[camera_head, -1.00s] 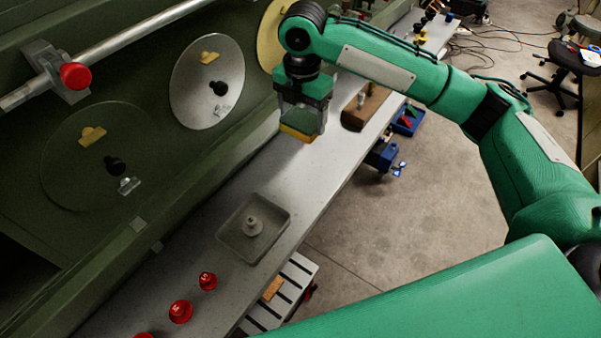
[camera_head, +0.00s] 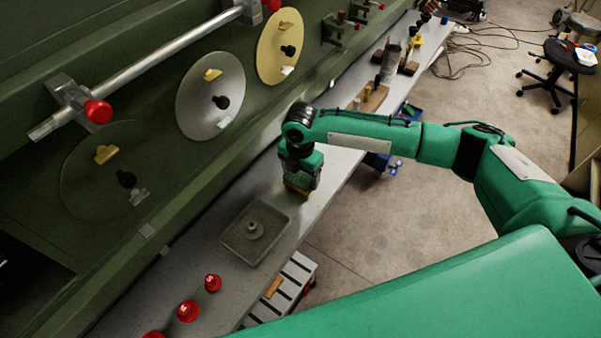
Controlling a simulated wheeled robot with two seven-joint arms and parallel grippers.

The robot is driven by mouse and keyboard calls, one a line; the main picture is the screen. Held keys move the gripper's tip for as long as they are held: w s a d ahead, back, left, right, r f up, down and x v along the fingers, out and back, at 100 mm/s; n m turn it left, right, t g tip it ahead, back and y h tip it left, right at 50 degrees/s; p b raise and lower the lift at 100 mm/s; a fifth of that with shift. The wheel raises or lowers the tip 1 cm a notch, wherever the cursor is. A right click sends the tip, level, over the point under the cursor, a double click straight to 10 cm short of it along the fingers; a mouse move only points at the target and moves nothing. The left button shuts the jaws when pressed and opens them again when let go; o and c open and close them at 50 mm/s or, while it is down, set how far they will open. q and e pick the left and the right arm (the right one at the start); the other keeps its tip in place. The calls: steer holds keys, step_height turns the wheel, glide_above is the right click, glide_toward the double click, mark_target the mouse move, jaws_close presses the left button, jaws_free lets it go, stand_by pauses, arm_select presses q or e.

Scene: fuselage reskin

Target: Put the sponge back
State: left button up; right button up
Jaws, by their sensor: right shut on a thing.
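My right gripper (camera_head: 302,177) is shut on the sponge, low over the grey bench. Only a narrow yellow-orange edge of the sponge (camera_head: 296,188) shows under the green fingers. I cannot tell whether it touches the bench. The gripper is just beyond the far right corner of a shallow grey square tray (camera_head: 238,249), which has a small knobbed piece (camera_head: 254,229) in its middle. My left gripper is not in view.
Red knobs (camera_head: 187,310) stand on the near bench. A green panel with round discs (camera_head: 211,95) and a rail with a red knob (camera_head: 97,111) rises on the left. Wooden blocks (camera_head: 374,99) stand farther along the bench. The bench's right edge drops to the floor.

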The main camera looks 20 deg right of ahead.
mark_target(300, 176)
steer(key=shift+f, duration=0.45)
steer(key=o, duration=0.9)
steer(key=shift+r, duration=0.1)
steer(key=shift+r+b, duration=0.35)
step_height(300, 176, up, 11)
steer(key=b, duration=0.3)
steer(key=shift+r+b, duration=0.1)
steer(key=shift+b, duration=0.2)
